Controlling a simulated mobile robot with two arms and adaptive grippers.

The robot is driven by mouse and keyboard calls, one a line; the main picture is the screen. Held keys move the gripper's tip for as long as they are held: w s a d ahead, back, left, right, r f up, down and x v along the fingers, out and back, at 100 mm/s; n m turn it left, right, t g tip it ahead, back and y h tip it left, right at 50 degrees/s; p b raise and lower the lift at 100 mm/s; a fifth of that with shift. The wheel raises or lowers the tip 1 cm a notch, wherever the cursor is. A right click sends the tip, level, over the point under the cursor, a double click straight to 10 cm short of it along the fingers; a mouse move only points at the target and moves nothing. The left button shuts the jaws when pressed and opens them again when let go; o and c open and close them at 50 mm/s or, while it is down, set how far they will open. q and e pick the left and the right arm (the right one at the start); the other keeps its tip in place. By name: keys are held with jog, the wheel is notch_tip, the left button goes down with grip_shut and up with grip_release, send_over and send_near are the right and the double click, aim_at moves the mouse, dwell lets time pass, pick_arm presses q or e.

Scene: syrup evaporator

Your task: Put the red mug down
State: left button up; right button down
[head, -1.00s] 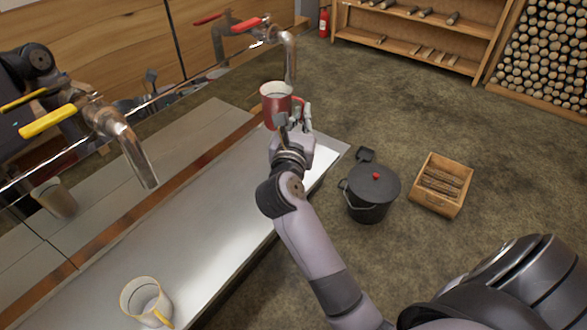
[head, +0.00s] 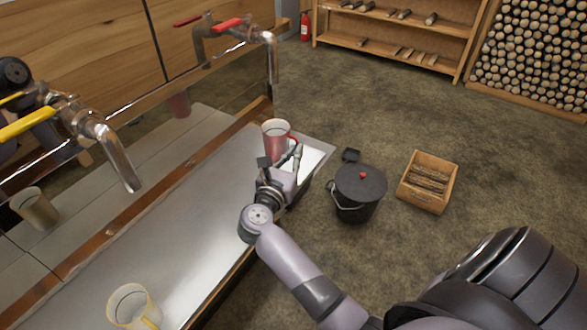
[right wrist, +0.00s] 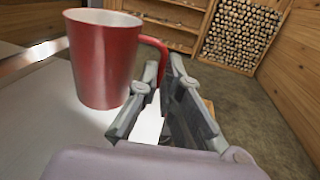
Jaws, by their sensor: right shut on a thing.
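The red mug (head: 275,142) is upright at the far end of the pale metal shelf (head: 190,255), below the red-handled tap. My right gripper (head: 283,156) is shut on its handle, on the near right side of the mug. In the right wrist view the red mug (right wrist: 103,62) fills the upper left, and the gripper's fingers (right wrist: 163,72) close around the handle. I cannot tell whether the mug's base touches the shelf. My left gripper is not in view.
A cream mug with a yellow handle (head: 133,305) stands at the shelf's near end. The red-handled tap (head: 270,60) and a yellow-handled tap (head: 115,155) overhang the shelf. A black lidded bucket (head: 358,190) and a wooden crate (head: 408,198) stand on the floor to the right.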

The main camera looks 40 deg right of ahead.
jog(key=shift+f, duration=0.75)
notch_tip(320, 180, down, 4)
jog(key=shift+r, duration=0.2)
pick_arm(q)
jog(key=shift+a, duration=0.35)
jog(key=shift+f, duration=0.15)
pick_arm(e)
jog(key=shift+f+b, duration=0.2)
jog(key=shift+b, duration=0.1)
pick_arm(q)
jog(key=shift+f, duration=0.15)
pick_arm(e)
jog(key=c, duration=1.8)
grip_release()
